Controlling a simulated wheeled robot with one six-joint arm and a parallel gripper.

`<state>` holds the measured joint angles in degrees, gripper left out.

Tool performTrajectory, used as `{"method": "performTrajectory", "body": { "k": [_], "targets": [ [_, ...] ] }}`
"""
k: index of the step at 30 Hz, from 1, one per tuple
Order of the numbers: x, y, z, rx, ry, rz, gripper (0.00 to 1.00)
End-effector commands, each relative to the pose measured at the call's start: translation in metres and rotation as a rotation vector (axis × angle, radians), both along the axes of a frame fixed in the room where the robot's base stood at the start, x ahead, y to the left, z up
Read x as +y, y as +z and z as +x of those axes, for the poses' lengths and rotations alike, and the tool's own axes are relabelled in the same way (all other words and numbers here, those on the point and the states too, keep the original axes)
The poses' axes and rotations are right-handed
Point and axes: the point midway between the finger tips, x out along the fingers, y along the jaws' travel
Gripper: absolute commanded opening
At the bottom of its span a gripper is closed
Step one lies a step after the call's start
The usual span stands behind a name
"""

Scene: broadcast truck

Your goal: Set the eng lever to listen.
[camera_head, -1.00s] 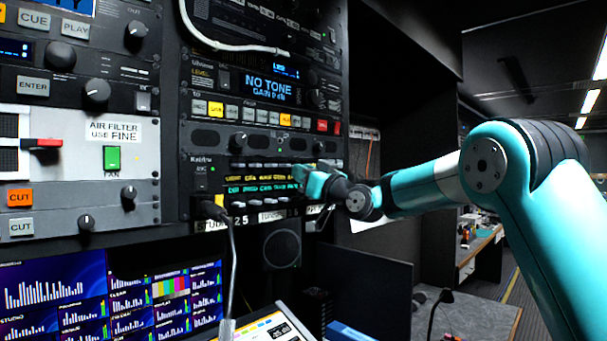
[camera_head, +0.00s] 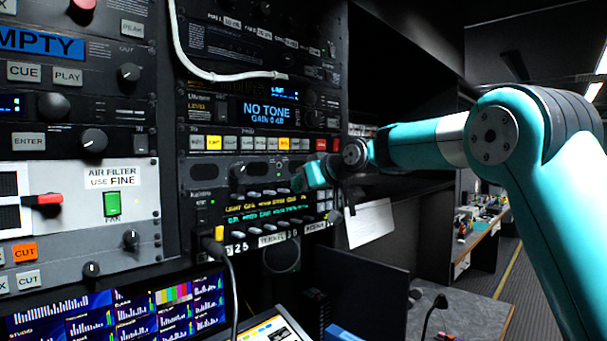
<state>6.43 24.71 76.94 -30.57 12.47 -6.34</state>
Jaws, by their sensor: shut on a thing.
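An intercom panel (camera_head: 215,199) sits low in the black rack, with a row of small pale levers (camera_head: 253,195) and lit green and yellow labels. The labels are too small for me to tell which one reads eng. My gripper (camera_head: 300,184) is at the right part of this lever row, against the panel face. Its jaws are shut on a small lever there, which the fingers mostly hide. I cannot read that lever's position.
A white cable (camera_head: 185,50) loops above. A dark monitor (camera_head: 365,285) and a tablet (camera_head: 270,325) stand below. A white paper (camera_head: 370,223) hangs to the right.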

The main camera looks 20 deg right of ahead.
Motion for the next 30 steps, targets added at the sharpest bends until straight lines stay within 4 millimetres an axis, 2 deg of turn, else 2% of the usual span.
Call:
{"method": "performTrajectory", "body": {
  "k": [1, 20, 21, 24, 30],
  "targets": [
    [0.0004, 0.0060, 0.0006, 0.012, 0.000, -0.007, 0.00],
    [0.0002, 0.0045, 0.0015, 0.059, -0.001, -0.032, 0.00],
    [0.0002, 0.0045, 0.0015, 0.058, -0.001, -0.031, 0.18],
    [0.0002, 0.0042, 0.0015, 0.059, -0.001, -0.031, 0.41],
    [0.0004, 0.0036, 0.0013, 0.061, 0.000, -0.031, 0.41]
  ]
}}
